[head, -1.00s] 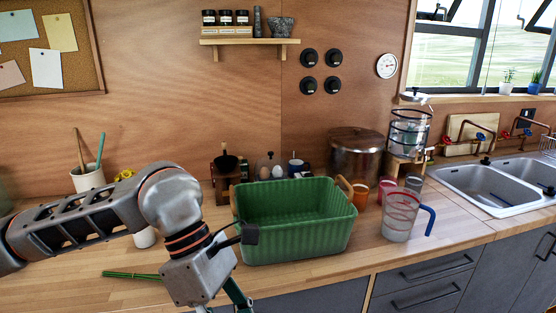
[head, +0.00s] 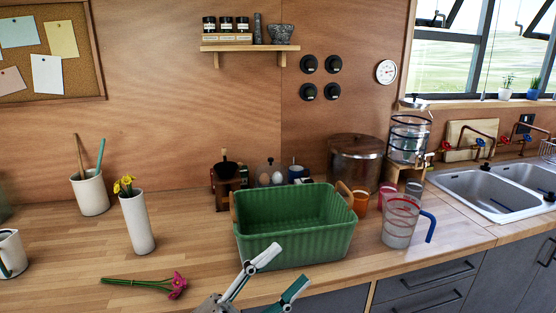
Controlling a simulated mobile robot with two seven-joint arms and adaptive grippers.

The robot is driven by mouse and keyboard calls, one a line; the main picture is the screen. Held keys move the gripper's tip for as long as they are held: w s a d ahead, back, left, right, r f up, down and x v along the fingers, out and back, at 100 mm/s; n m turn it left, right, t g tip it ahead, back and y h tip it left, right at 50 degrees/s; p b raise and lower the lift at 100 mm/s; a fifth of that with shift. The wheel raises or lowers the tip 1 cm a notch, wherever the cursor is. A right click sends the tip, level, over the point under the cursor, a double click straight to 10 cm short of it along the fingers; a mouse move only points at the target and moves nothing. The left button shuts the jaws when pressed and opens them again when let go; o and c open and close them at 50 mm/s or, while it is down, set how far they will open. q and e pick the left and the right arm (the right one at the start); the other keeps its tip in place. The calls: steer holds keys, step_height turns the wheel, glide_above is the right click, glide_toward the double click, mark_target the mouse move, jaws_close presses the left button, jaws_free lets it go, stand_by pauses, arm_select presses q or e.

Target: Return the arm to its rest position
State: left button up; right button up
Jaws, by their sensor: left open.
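My left gripper (head: 279,273) shows at the bottom of the head view, with its two fingers spread apart and nothing between them. It is in front of the green bin (head: 300,245), near the counter's front edge; I cannot tell whether it touches the bin. Most of my left arm is out of view below. My right gripper is not in view.
On the wooden counter (head: 60,270), a white vase (head: 138,224) with yellow flowers stands left of the bin, and a pink flower (head: 176,284) lies in front of it. A pitcher (head: 399,224) stands to the right. A sink (head: 487,190) is at far right.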

arm_select(q)
steer(key=w+a+f+n+t+y, duration=0.1)
steer(key=a+f+n+y, duration=0.35)
steer(key=f, duration=0.25)
steer(key=a+f+n+t+y, duration=0.25)
steer(key=f+n+y, duration=0.2)
steer(key=f, duration=0.25)
steer(key=w+a+f+n+t+y, duration=0.1)
steer(key=a+f+n+y, duration=0.25)
steer(key=f+n, duration=0.3)
steer(key=s+a+f+n+g+y, duration=0.2)
steer(key=s+a+f, duration=0.3)
steer(key=f, duration=0.5)
steer(key=s+a+f+n+g+y, duration=0.3)
steer(key=s+f, duration=0.5)
steer(key=f, duration=0.3)
steer(key=shift+s+a+n+g, duration=0.4)
steer(key=shift+a+g, duration=0.15)
steer(key=shift+a, duration=0.65)
